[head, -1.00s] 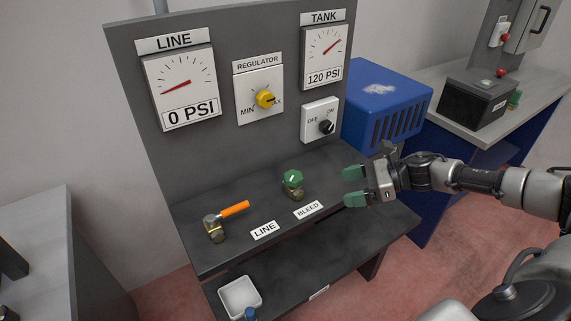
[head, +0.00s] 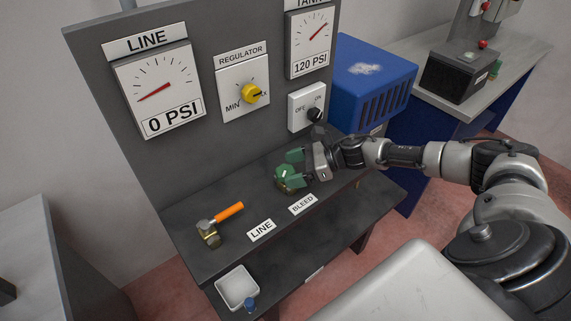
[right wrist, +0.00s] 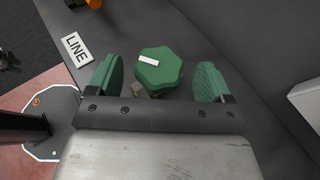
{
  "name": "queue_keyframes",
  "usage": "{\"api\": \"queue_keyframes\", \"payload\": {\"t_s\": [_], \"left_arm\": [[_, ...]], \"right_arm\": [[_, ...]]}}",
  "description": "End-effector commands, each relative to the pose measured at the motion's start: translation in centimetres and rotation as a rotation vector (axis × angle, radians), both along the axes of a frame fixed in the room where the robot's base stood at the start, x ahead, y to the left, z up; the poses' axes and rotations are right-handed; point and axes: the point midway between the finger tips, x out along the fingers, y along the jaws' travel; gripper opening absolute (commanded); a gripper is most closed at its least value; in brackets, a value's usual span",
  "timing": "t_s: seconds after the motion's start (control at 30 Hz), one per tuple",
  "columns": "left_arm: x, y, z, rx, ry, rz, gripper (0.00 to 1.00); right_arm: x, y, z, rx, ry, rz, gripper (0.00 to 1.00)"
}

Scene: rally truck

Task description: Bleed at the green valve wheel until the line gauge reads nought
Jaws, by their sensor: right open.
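The green valve wheel (head: 284,176) sits on its brass valve on the dark bench, behind the BLEED label (head: 303,204). In the right wrist view the wheel (right wrist: 159,69) has a white mark and lies between and just beyond my open fingers. My right gripper (right wrist: 157,82) is open with green finger pads; in the head view the gripper (head: 294,168) is at the wheel, partly hiding it. Whether a pad touches the wheel I cannot tell. The line gauge (head: 160,90) reads 0 PSI, its needle pointing low left. My left gripper is not in view.
An orange-handled valve (head: 228,213) stands left by the LINE label (head: 262,230). The yellow regulator knob (head: 251,93) and black switch (head: 314,115) are on the panel above. The tank gauge (head: 311,45) reads 120 PSI. A white tray (head: 238,287) sits on the lower shelf.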

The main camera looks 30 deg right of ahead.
Motion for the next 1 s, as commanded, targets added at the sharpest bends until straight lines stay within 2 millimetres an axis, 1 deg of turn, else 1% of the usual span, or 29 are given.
{"api": "queue_keyframes", "payload": {"t_s": [0.03,0.23,0.3,0.53,0.83,0.87,1.0], "left_arm": [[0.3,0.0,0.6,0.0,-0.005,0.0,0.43],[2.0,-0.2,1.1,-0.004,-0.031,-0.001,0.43],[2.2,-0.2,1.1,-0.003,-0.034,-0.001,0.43],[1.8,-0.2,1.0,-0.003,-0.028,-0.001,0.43],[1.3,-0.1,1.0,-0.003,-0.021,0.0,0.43],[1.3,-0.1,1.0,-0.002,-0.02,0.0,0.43],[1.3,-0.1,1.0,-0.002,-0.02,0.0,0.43]], "right_arm": [[0.4,0.5,0.0,0.002,-0.001,-0.001,0.81],[1.2,1.6,-0.8,0.0,0.0,-0.002,0.81],[1.2,1.7,-0.9,0.0,0.0,-0.001,0.81],[1.2,1.8,-1.0,0.0,0.0,-0.001,0.81],[1.2,1.7,-0.9,0.0,0.0,-0.002,0.35],[1.2,1.7,-0.9,0.0,0.0,-0.002,0.32],[1.2,1.7,-1.0,0.0,0.0,-0.007,0.32]]}}
